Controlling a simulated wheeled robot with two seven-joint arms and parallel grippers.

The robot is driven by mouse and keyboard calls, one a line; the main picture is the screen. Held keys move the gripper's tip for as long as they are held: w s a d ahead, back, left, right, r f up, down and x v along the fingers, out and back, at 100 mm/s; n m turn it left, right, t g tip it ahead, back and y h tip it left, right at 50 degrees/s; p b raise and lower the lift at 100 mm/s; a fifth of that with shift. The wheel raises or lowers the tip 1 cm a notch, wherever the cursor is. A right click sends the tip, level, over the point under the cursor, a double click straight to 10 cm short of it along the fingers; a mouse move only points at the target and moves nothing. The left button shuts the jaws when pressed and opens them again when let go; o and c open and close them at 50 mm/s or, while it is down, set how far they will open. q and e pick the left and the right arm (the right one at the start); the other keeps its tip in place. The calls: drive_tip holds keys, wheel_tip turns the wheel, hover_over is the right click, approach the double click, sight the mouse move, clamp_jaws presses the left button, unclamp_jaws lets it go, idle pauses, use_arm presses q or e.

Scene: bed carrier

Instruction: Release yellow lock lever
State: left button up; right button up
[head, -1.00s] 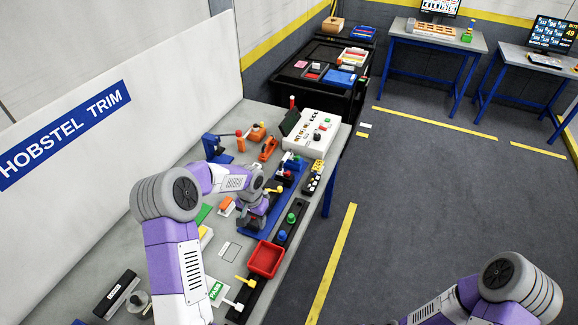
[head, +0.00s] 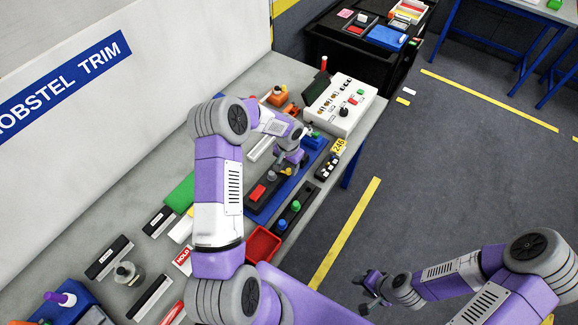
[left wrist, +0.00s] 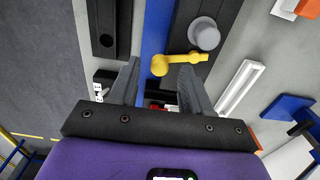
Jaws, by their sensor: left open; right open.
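Contact cannot be told. My right gripper (head: 370,288) is open over the floor, away from the bench.
A white control box (head: 340,104) stands at the bench's far end. A red tray (head: 262,245) and a black strip with blue and green buttons (head: 294,208) lie nearer. A white rail (left wrist: 238,86) is beside the fixture.

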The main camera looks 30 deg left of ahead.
use_arm(q)
drive_tip(key=shift+w+f, duration=0.1)
drive_tip(key=shift+f, duration=0.75)
clamp_jaws()
drive_tip(key=shift+s+m+b, duration=0.3)
drive_tip(key=shift+m+b, duration=0.15)
drive_tip(key=shift+m, duration=0.35)
drive_tip(key=shift+s+m, duration=0.3)
drive_tip(key=shift+m, duration=0.6)
unclamp_jaws()
